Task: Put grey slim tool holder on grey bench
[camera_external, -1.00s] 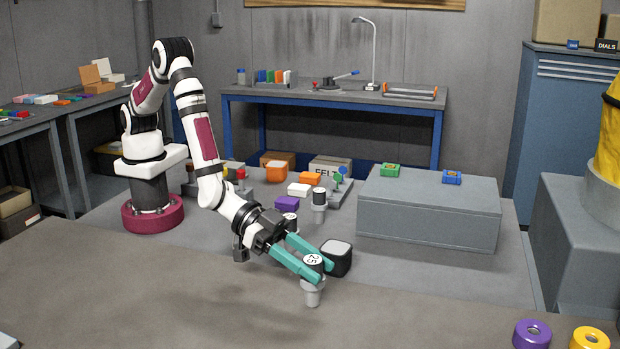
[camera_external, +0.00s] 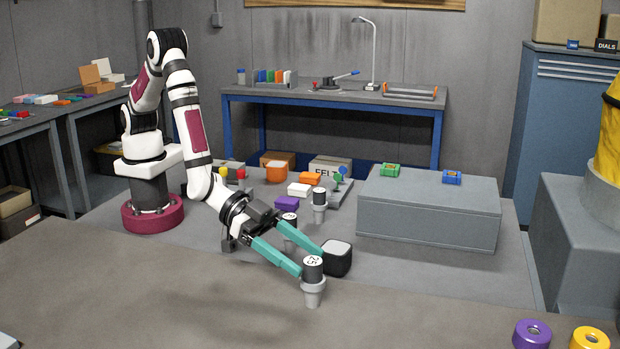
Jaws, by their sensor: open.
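The grey slim tool holder (camera_external: 313,291), with a black top marked "25", stands upright on the grey-brown bench (camera_external: 180,300) in the foreground, near its far edge. My gripper (camera_external: 309,262) is open, with its teal fingers spread. The near fingertip is close to the holder's left side; I cannot tell whether it touches. The far fingertip is behind the holder, beside a black cube. Nothing is held between the fingers.
A black cube with a pale top (camera_external: 336,258) stands just behind the holder. Similar black-topped holders (camera_external: 319,207) stand farther back. A grey block (camera_external: 430,212) is at right. Purple (camera_external: 532,334) and yellow rings (camera_external: 589,339) lie front right.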

